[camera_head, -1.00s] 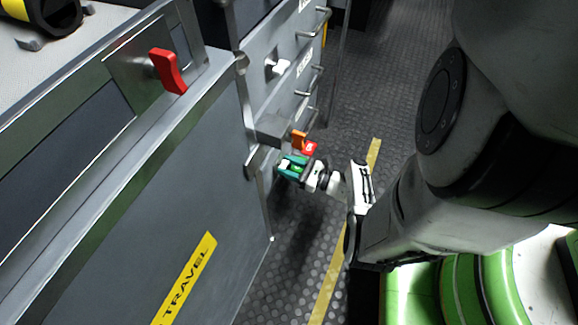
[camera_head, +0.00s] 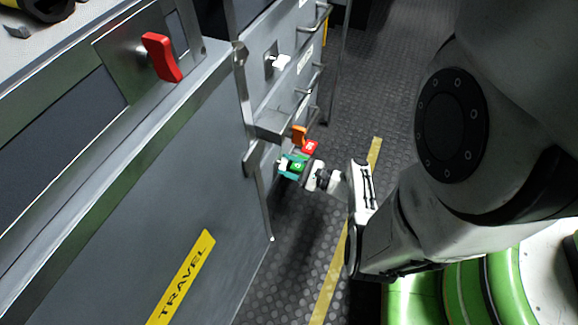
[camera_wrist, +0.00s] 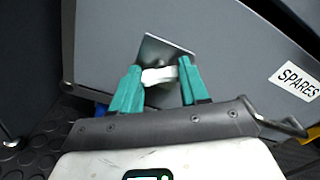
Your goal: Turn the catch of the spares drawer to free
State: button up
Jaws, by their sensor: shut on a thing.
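My gripper (camera_head: 292,165) is low at the drawer front beside the aisle. In the wrist view its teal fingers (camera_wrist: 160,74) are shut on the white catch (camera_wrist: 158,76), one finger at each end. The catch sits on a bright metal plate (camera_wrist: 152,50) on the grey spares drawer (camera_wrist: 225,45). The white SPARES label (camera_wrist: 296,81) lies to the right. The catch bar lies nearly level in the wrist view, at a slant to the label's lettering. In the head view the gripper mostly hides this catch.
A white catch (camera_head: 281,62) is on a higher drawer. A cabinet with a red handle (camera_head: 162,57) and TRAVEL label (camera_head: 181,279) stands left. The studded floor (camera_head: 345,120) is clear.

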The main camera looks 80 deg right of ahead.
jog(key=shift+a+f+n+b, duration=0.1)
jog(key=shift+n+b, duration=0.45)
jog(key=shift+n, duration=1.85)
jog(key=shift+f+n+b, duration=0.1)
jog(key=shift+n+b, duration=0.45)
jog(key=shift+n, duration=1.85)
jog(key=o, duration=1.1)
jog(key=shift+c, duration=0.2)
jog(key=p+v, duration=0.1)
jog(key=v, duration=0.9)
jog(key=shift+s+p, duration=0.4)
